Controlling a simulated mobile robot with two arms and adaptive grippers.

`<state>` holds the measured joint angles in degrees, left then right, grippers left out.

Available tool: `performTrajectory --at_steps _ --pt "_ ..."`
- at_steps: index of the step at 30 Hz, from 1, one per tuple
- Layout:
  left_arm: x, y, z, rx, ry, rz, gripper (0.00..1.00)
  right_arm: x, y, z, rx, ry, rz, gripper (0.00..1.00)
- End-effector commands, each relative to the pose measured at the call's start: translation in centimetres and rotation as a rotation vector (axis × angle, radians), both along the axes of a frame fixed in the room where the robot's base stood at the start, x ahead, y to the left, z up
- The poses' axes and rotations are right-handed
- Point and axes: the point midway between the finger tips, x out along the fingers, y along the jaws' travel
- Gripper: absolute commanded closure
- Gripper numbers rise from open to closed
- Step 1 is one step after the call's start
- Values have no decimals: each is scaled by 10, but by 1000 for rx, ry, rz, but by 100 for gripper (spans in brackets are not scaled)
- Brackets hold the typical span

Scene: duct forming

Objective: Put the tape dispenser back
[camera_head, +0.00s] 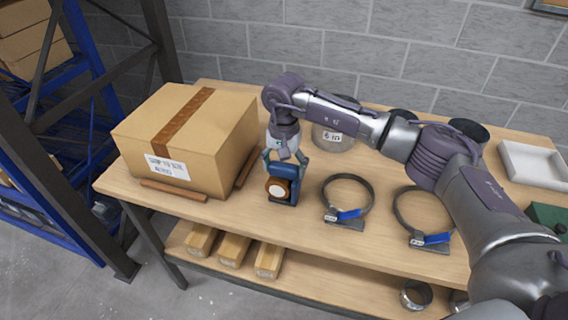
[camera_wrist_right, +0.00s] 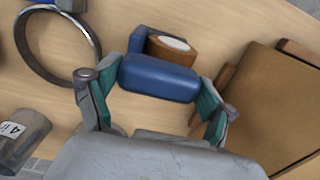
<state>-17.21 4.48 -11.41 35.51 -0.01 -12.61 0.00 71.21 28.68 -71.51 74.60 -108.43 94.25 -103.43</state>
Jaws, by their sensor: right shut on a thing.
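The tape dispenser (camera_head: 284,172) is blue with a brown tape roll and a white core. It is upright at the table's front, between the cardboard box and a ring clamp. A dark base piece shows under it; I cannot tell whether it rests on it or hangs just above. My right gripper (camera_head: 285,160) points down with its fingers on both sides of the blue body. In the right wrist view the dispenser's blue part (camera_wrist_right: 160,78) lies between the teal finger pads (camera_wrist_right: 155,104). My left gripper is not in view.
A taped cardboard box (camera_head: 190,135) stands left, with wooden strips (camera_head: 174,190) along its edges. Ring clamps (camera_head: 347,200) stand right of the dispenser. A labelled metal duct (camera_head: 333,137) is behind. A white tray (camera_head: 534,164) is far right. The table (camera_head: 250,225) has a lower shelf with boxes.

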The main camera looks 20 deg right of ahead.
Motion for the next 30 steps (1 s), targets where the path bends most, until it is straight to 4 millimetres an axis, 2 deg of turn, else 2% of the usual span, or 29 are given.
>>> performTrajectory --at_steps 8,9,11,20,24,25,30 --pt "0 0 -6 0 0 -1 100 1 0 -4 1 -3 0 52" --pt "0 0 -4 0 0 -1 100 0 0 -2 0 -1 0 10" --pt "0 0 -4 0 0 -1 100 0 0 -2 0 -1 0 0" --pt "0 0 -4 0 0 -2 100 0 0 -2 1 -1 0 0" --pt "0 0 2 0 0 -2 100 0 0 4 2 -1 0 0" --pt "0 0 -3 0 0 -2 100 1 0 5 1 -3 0 0" --pt "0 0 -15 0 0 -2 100 2 0 34 1 -7 -1 0"
